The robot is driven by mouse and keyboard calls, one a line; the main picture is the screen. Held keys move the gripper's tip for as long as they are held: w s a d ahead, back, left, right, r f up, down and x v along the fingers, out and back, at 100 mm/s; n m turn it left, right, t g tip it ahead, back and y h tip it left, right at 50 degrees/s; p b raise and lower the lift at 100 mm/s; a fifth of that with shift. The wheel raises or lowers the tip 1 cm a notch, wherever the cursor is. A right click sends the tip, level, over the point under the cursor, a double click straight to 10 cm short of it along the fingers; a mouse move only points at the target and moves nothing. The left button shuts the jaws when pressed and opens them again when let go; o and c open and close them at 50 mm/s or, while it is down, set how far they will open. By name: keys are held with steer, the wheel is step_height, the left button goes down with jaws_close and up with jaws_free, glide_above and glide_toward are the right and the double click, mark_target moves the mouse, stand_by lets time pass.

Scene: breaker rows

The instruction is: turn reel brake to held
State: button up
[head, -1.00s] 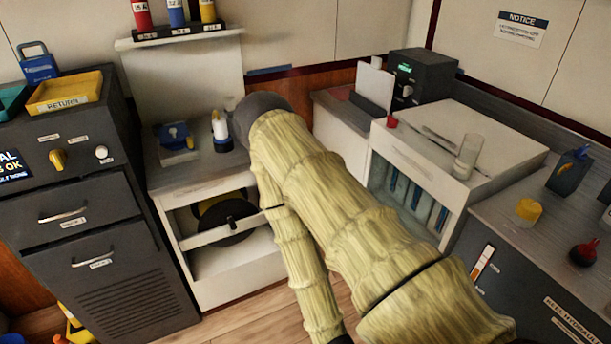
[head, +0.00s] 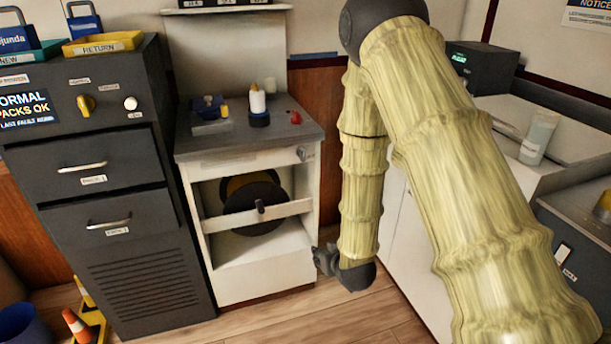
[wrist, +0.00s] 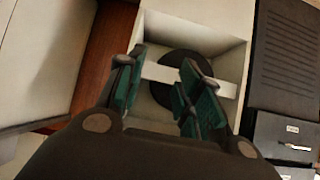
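The black reel (head: 248,212) with a yellowish part behind it sits in the open bay of the white cabinet (head: 250,288). A white bar (head: 285,210) crosses in front of it, with a small dark knob (head: 260,207) on the bar. Another small knob (head: 305,153) is at the cabinet's upper right front. I cannot tell which is the reel brake, and no label is readable. My gripper (head: 325,262) is low, by the cabinet's right front edge. In the wrist view my gripper (wrist: 160,66) is open and empty, with the reel (wrist: 183,80) and bar (wrist: 208,84) beyond its fingers.
A dark drawer cabinet (head: 105,215) with a yellow knob stands to the left. A white bottle (head: 258,103) and a red knob (head: 296,117) are on the white cabinet's top. Floor in front of the bay is clear.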

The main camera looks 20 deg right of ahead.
steer(key=w+d+r+t+b, duration=0.1)
steer(key=w+r+t+b, duration=0.3)
steer(key=w+r+b, duration=0.4)
steer(key=t+b, duration=0.3)
glide_toward(304, 155)
steer(key=shift+n, duration=0.3)
steer(key=w, duration=0.3)
steer(key=w+b, duration=0.1)
steer(key=w, duration=0.2)
steer(key=w+b, duration=0.1)
steer(key=w, duration=0.1)
steer(key=shift+w+f, duration=0.25)
steer(key=shift+w, duration=0.15)
jaws_close()
